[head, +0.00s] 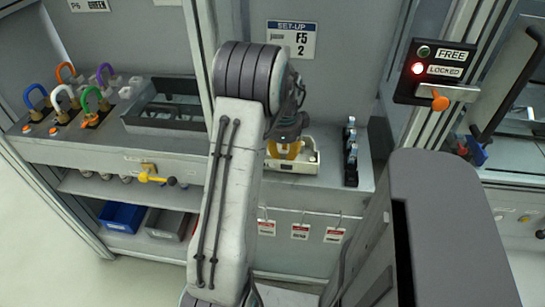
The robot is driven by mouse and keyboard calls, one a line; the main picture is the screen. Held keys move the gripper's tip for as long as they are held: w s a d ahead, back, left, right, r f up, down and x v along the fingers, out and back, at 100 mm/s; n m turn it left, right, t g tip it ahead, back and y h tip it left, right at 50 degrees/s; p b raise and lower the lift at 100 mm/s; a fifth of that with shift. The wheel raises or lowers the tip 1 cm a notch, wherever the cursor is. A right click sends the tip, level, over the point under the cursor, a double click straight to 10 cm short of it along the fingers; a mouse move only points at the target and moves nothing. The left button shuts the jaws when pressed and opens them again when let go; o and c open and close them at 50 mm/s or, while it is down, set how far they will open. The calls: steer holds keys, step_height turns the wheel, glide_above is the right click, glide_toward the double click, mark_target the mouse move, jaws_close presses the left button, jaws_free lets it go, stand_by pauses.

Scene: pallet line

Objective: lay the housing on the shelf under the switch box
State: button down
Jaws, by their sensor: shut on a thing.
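My gripper (287,140) is on the bench in the middle, partly hidden behind my arm. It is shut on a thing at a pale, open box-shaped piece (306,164). A yellow part (290,151) shows between the gripper and this piece. I take what is held to be the housing, but cannot tell exactly where its edges are. The switch box (430,73) is black, at the upper right, with FREE and LOCKED labels and an orange-tipped handle (440,101). Its red lamp by LOCKED is lit. No shelf shows clearly under it; a large grey body hides that area.
Coloured padlocks (82,100) and a grey open tray (165,113) stand on the bench at left. A dark rack (351,153) stands right of the gripper. Red-marked tags (300,231) hang below the bench edge. A blue bin (122,217) sits on the lower left shelf.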

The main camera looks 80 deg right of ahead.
steer(key=shift+f, duration=0.2)
steer(key=shift+s, duration=0.1)
steer(key=c, duration=1.1)
jaws_free()
steer(key=shift+c, duration=0.2)
step_height(320, 180, up, 12)
steer(key=shift+a, duration=0.45)
